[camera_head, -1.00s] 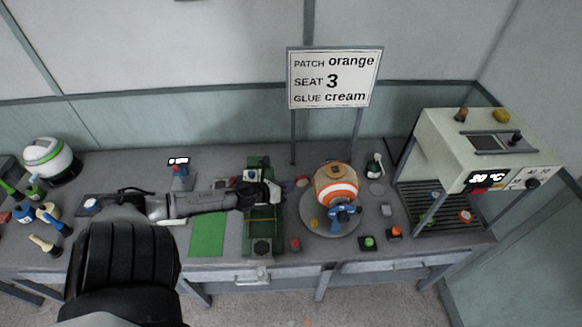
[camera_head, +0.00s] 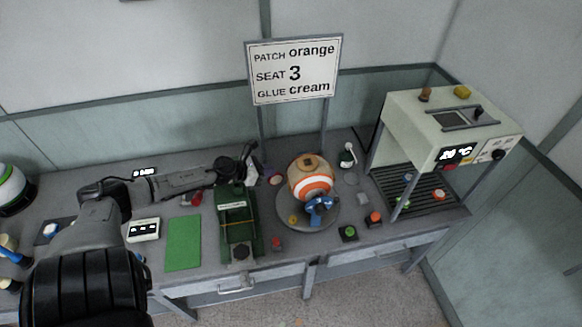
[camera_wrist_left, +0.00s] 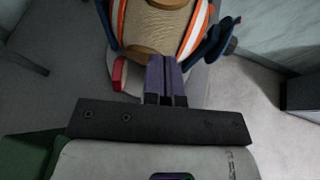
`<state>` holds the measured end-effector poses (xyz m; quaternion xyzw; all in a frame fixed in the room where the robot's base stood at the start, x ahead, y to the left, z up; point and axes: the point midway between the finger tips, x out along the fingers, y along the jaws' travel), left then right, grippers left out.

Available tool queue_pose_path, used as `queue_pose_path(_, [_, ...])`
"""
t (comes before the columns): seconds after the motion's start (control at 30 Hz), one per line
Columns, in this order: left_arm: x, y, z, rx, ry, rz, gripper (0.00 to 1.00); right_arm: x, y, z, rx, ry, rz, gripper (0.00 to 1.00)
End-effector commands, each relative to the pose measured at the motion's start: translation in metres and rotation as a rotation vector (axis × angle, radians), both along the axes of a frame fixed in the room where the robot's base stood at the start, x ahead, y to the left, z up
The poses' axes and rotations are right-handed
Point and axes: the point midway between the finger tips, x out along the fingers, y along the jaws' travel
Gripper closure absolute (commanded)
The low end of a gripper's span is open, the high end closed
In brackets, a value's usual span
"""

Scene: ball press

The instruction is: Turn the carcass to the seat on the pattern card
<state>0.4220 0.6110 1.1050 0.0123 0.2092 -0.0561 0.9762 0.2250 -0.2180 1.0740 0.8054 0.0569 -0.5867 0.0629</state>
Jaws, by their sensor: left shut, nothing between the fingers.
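The carcass (camera_head: 311,185) is a ball with orange and white bands and a tan top, sitting on a round grey turntable (camera_head: 287,219). A blue tool-like part (camera_head: 321,206) is at its front. The pattern card (camera_head: 294,70) stands behind and reads patch orange, seat 3, glue cream. My left gripper (camera_head: 252,165) is shut and empty, left of the carcass and apart from it in the head view. In the left wrist view its fingers (camera_wrist_left: 165,72) point toward the carcass's tan part (camera_wrist_left: 155,28). My right gripper is not in view.
A green mat (camera_head: 184,242) and a white device (camera_head: 143,230) lie farther left. Green and orange buttons (camera_head: 348,232) sit front right. A cream oven-like cabinet (camera_head: 440,125) stands at the right.

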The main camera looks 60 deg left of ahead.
Motion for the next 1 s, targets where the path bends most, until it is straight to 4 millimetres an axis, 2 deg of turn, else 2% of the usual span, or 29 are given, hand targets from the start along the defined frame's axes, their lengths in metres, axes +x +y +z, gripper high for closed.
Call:
queue_pose_path(0.4, [0.047,-0.005,-0.019,0.0,-0.003,0.002,1.0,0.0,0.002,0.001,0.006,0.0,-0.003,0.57])
queue_pose_path(0.6, [0.066,-0.007,-0.015,0.0,-0.003,0.002,1.0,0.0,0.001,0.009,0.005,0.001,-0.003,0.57])
queue_pose_path(1.0, [0.084,-0.01,-0.015,-0.001,-0.001,0.001,1.0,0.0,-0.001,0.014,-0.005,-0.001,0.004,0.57])
